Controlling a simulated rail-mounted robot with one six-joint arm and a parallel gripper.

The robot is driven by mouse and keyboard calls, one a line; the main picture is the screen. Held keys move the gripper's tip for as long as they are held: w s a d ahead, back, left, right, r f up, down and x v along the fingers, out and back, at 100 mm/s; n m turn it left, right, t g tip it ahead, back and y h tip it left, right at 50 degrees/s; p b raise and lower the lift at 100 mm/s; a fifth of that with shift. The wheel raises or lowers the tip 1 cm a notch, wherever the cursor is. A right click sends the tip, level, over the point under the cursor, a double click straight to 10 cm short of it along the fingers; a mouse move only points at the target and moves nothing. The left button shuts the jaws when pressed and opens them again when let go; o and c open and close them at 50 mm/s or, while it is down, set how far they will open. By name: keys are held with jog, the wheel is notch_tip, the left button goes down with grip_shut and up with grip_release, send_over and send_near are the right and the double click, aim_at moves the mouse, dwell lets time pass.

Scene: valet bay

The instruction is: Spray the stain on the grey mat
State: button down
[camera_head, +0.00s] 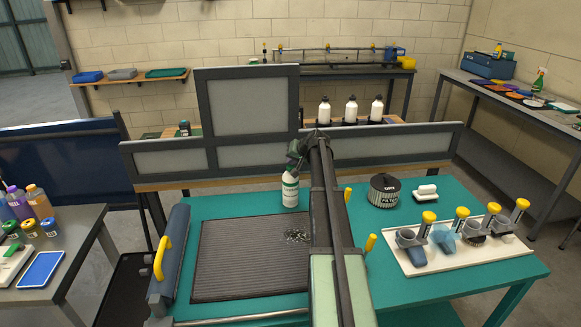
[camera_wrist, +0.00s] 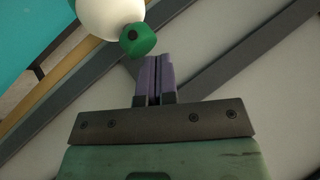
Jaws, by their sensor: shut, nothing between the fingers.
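The grey ribbed mat (camera_head: 235,270) lies on the teal bench, with a dark speckled stain (camera_head: 297,236) near its right far part. A white bottle with a green band (camera_head: 290,192) stands upright just behind the mat. In the wrist view a white rounded body (camera_wrist: 108,14) with a green nozzle (camera_wrist: 138,40) bearing a dark hole shows just beyond my fingertips. My gripper (camera_head: 298,150) is by the bottle's top in the head view and partly hides it. In the wrist view its purple fingers (camera_wrist: 154,62) are shut and empty, close beside the nozzle; contact cannot be told.
A grey-framed panel (camera_head: 250,105) stands along the bench's back edge. On the right are a dark round filter (camera_head: 384,190), a white brush (camera_head: 427,193) and a white tray (camera_head: 465,258) of yellow-capped tools.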

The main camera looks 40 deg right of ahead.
aim_at(292, 166)
jog(key=shift+f+b, duration=0.5)
jog(key=shift+r, duration=0.1)
jog(key=shift+r+p, duration=0.4)
jog(key=shift+p, duration=0.1)
notch_tip(292, 166, up, 6)
jog(key=p, duration=0.6)
jog(key=shift+r, duration=0.15)
